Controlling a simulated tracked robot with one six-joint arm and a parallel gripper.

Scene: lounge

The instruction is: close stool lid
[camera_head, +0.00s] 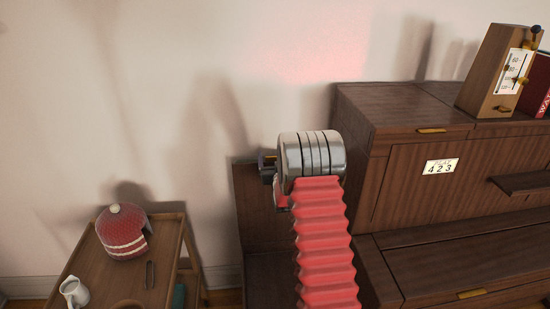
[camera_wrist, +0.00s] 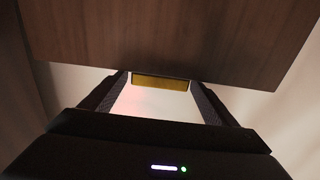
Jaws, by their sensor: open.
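The stool (camera_head: 270,292) is dark brown wood and stands at the lower middle of the head view, partly hidden by my red arm. Its lid (camera_head: 258,212) is raised and stands upright near the wall. In the wrist view the lid (camera_wrist: 165,35) fills the top as a wooden panel, with a brass tab (camera_wrist: 160,83) at its edge. My gripper (camera_wrist: 159,78) is open, its two dark fingers either side of the tab. I cannot tell whether they touch it. In the head view my gripper (camera_head: 267,168) is mostly hidden behind the silver wrist, at the lid's top edge.
A wooden cabinet (camera_head: 420,195) with a "423" plate stands close on the right. A metronome (camera_head: 498,72) and a red book (camera_head: 541,90) sit on top.

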